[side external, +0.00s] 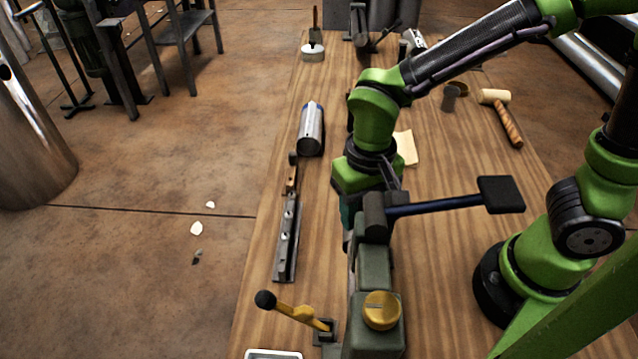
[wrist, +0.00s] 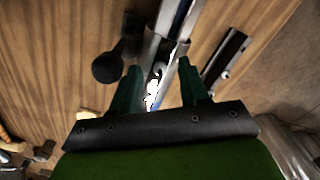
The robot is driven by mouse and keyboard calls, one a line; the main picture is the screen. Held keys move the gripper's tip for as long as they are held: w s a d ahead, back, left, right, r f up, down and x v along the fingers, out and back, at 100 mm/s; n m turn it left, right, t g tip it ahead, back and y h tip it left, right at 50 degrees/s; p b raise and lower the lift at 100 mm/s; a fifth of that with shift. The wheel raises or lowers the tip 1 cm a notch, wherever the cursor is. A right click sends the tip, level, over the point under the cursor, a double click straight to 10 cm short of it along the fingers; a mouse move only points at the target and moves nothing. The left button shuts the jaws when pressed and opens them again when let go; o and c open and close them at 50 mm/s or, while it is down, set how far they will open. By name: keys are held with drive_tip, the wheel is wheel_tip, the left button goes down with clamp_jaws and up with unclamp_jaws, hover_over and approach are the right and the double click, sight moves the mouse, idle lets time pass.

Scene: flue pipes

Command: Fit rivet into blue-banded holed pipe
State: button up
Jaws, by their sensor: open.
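A grey metal pipe (side external: 312,130) with a blue edge at its far end lies on the left of the table in the side view. No hole shows on it there. My gripper (wrist: 160,80) points down over the bench fixture (side external: 372,262); its two dark green fingers are apart. In the wrist view a shiny metal piece (wrist: 166,47) with a blue strip lies below and between the fingers. A bright white patch shows between them; I cannot tell whether it is a rivet or glare. In the side view the fingertips are mostly hidden behind the fixture.
A dark rail (side external: 286,238) with pale round spots lies left of the fixture. A blue-shafted lever with a black pad (side external: 501,195) sticks out right. A yellow lever (side external: 295,309) stands in front. A mallet (side external: 505,115) lies at the back right.

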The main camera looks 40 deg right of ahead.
wheel_tip(320, 180, up, 17)
idle(0.6)
